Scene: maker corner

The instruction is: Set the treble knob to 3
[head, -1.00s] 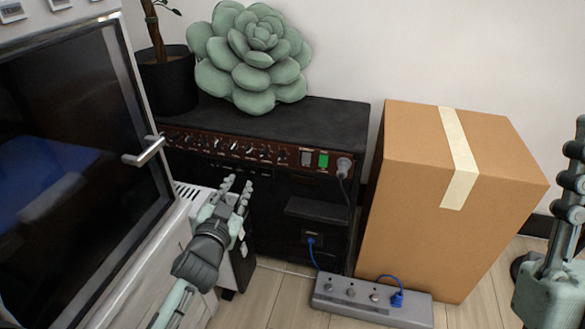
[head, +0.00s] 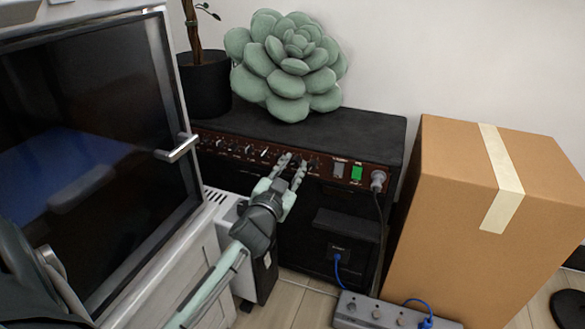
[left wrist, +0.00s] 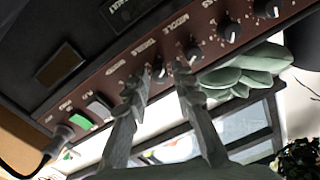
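The amplifier (head: 345,130) stands against the wall with a red-brown knob panel along its upper front. My left gripper (head: 292,163) is in front of that panel, with its two fingers apart. In the left wrist view, the fingers (left wrist: 158,84) point at the panel on either side of the treble knob (left wrist: 158,72), a dark knob with a white mark below the word TREBLE. Contact with it cannot be told. The middle knob (left wrist: 192,53) is just right of it, near the other fingertip. The near finger covers the spot under the neighbouring label. The right gripper is out of view.
A green succulent cushion (head: 288,70) and a potted plant (head: 204,84) sit on the amplifier. A cabinet with a dark glass door and handle (head: 178,149) is close on the left. A cardboard box (head: 450,200) stands right; a power strip (head: 375,312) lies on the floor.

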